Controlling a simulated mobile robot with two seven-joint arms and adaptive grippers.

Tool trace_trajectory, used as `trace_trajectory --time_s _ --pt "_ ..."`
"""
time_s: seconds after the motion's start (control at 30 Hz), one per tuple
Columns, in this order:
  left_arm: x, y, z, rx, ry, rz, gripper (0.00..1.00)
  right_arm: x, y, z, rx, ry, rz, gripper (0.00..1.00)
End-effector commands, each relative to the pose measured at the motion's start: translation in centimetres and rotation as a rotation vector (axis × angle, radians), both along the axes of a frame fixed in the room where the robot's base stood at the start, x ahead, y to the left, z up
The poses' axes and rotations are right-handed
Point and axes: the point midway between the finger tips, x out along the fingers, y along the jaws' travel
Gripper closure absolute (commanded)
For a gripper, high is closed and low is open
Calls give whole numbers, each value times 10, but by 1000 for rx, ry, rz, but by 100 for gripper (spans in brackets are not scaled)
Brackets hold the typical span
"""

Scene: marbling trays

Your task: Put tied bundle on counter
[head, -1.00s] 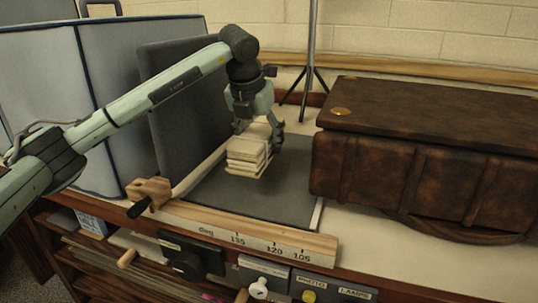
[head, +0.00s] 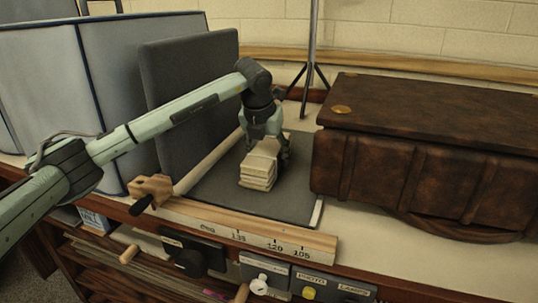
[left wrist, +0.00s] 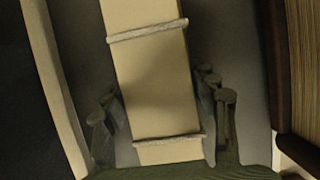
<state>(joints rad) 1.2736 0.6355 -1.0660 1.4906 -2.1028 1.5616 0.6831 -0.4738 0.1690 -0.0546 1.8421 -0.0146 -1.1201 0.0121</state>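The tied bundle (head: 259,166) is a stack of cream blocks or cards in the middle of the head view, over the grey flat board. In the left wrist view the bundle (left wrist: 155,75) is long and pale, with two light cords around it. My left gripper (head: 268,145) reaches down on it from above. Its fingers (left wrist: 163,100) lie along both long sides of the bundle and look closed on it. Whether the bundle rests on the board or hangs just above it is hard to tell. The cream counter (head: 360,217) shows right of the board. My right gripper is not in view.
The grey board (head: 215,190) has a wooden degree scale (head: 250,228) along its front and an upright grey panel (head: 190,90) behind. A brown leather trunk (head: 420,150) fills the right side. A thin tripod (head: 312,75) stands at the back.

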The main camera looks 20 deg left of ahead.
Motion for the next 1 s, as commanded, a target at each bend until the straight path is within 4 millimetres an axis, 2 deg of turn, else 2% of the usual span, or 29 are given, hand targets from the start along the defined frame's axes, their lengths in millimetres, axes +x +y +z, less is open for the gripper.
trace_trajectory --time_s 0.03,0.17,0.53,0.57,0.77,1.0 --pt "0 0 0 0 0 0 37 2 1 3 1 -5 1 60" --pt "0 0 0 0 1 0 21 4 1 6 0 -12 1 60" --pt "0 0 4 0 0 0 21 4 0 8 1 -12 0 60" --pt "-1 0 5 -1 -1 0 21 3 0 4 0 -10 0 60" --pt "-14 0 38 -1 -5 0 21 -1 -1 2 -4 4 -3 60" --pt "-34 1 85 0 -4 0 21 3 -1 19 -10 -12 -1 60"
